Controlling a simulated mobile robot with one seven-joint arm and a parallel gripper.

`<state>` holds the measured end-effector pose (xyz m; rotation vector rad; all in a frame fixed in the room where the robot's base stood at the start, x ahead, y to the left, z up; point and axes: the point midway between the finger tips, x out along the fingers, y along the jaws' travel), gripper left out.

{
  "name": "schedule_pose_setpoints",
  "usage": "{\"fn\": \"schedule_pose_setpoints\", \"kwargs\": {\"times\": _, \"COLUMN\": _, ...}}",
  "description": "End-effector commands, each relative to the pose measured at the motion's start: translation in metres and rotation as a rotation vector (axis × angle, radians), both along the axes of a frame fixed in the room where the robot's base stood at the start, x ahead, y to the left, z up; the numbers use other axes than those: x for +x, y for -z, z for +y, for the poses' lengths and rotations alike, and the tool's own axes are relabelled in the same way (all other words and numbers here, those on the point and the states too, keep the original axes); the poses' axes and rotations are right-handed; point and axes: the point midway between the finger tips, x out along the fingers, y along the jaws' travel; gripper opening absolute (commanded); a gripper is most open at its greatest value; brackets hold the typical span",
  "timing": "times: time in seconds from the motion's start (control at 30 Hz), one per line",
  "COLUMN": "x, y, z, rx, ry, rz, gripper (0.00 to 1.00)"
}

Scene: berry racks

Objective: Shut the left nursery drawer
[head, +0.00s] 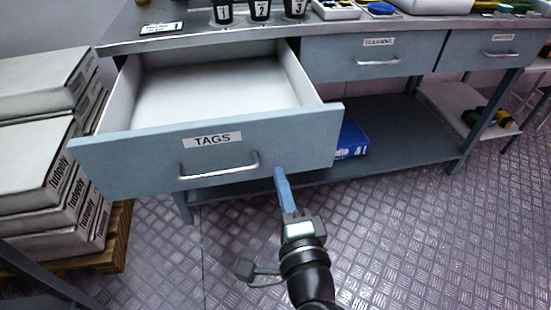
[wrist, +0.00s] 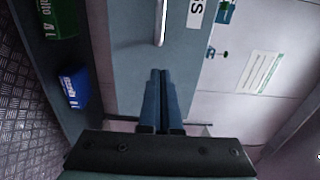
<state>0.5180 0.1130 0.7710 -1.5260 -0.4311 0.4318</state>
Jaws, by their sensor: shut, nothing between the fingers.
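The left drawer (head: 140,158), blue-grey with a TAGS label (head: 212,139) and a bar handle (head: 218,170), is pulled well out of the bench. Its white inside (head: 215,88) looks empty. My gripper (head: 281,172) is in front of the drawer's lower front, right of the handle, with its fingers together and empty. In the wrist view the fingertips (wrist: 160,72) point at the drawer front (wrist: 128,70), close to one end of the handle (wrist: 160,22). I cannot tell whether they touch the front.
Two shut drawers (head: 362,62) (head: 492,54) are to the right under the benchtop (head: 190,38). Numbered black cups (head: 260,10) stand on top. Stacked white bags (head: 45,140) stand close on the left. A blue pack (head: 351,138) lies on the lower shelf (head: 400,135). The floor in front is clear.

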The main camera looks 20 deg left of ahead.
Motion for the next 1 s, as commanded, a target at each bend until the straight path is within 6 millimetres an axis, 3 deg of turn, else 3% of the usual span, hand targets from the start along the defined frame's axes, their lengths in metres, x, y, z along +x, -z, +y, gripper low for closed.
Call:
{"fn": "schedule_pose_setpoints", "kwargs": {"times": 0.1, "x": 0.019, "y": 0.0, "z": 0.012, "rx": -0.002, "ry": -0.001, "rz": -0.003, "gripper": 0.0}}
{"fn": "schedule_pose_setpoints", "kwargs": {"times": 0.3, "x": 0.038, "y": 0.0, "z": 0.024, "rx": -0.001, "ry": 0.0, "rz": -0.001, "gripper": 0.0}}
{"fn": "schedule_pose_setpoints", "kwargs": {"times": 1.0, "x": 0.053, "y": -0.001, "z": 0.032, "rx": -0.002, "ry": 0.0, "rz": -0.001, "gripper": 0.0}}
